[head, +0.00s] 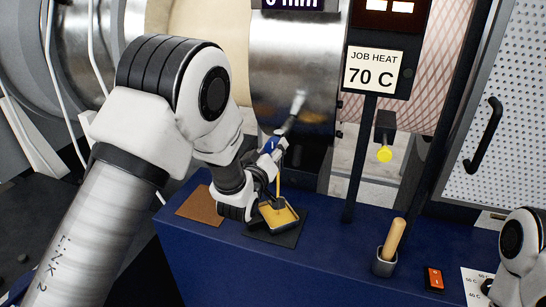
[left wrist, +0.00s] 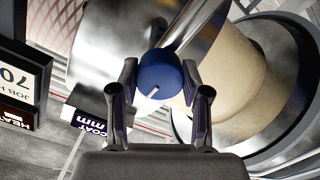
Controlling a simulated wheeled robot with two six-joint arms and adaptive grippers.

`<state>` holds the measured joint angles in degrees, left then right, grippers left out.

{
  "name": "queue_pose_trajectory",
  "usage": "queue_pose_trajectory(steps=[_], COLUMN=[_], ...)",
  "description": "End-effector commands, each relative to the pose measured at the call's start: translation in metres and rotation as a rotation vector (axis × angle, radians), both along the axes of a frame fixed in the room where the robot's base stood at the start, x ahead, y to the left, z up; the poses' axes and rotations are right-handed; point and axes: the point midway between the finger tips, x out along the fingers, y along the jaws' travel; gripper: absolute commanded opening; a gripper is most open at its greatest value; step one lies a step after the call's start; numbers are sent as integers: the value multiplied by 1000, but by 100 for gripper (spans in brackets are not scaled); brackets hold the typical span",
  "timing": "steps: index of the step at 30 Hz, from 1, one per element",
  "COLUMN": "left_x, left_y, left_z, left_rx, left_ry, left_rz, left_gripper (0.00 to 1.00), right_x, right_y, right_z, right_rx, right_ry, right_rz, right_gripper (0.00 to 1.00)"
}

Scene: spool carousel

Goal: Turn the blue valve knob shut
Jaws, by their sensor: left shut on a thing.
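The blue valve knob (left wrist: 160,75) sits between the two fingers of my left gripper (left wrist: 160,93) in the left wrist view, with a short white mark on its face slanting to the lower left. A metal pipe runs up and right behind it. In the head view the knob (head: 268,146) shows as a small blue patch, partly covered by my left gripper (head: 272,152), which is shut on it. A thin yellow stream (head: 278,184) falls below the valve into a small tray (head: 292,210) holding yellow liquid. Of my right arm only links show at the lower right.
A brown mat (head: 200,205) lies left of the tray on the blue bench (head: 215,248). A "JOB HEAT 70 C" sign (head: 373,69) rises behind on a post.

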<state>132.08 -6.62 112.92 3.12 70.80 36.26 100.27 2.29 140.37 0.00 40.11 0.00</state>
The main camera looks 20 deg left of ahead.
Motion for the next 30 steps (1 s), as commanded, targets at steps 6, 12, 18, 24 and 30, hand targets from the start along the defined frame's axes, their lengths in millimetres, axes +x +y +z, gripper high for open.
queue_pose_trajectory(steps=[6, 12, 18, 24, 30], left_x=[1, 1, 1, 1, 1], left_y=[0, 0, 0, 0, 0], left_z=[-1, -1, 0, 0, 1], left_rx=[-205, -394, -568, -702, -782], left_ry=[1, 8, 14, 19, 23], left_rz=[0, 0, 0, 0, 0], left_gripper=[12, 12, 12, 12, 12], right_x=[0, 0, 0, 0, 0], right_y=[0, 0, 0, 0, 0], right_z=[-19, -31, -41, -48, -51], right_rx=[0, 0, 0, 0, 0], right_ry=[0, 0, 0, 0, 0], right_rz=[0, 0, 0, 0, 0], right_gripper=[40, 40, 40, 40, 40])
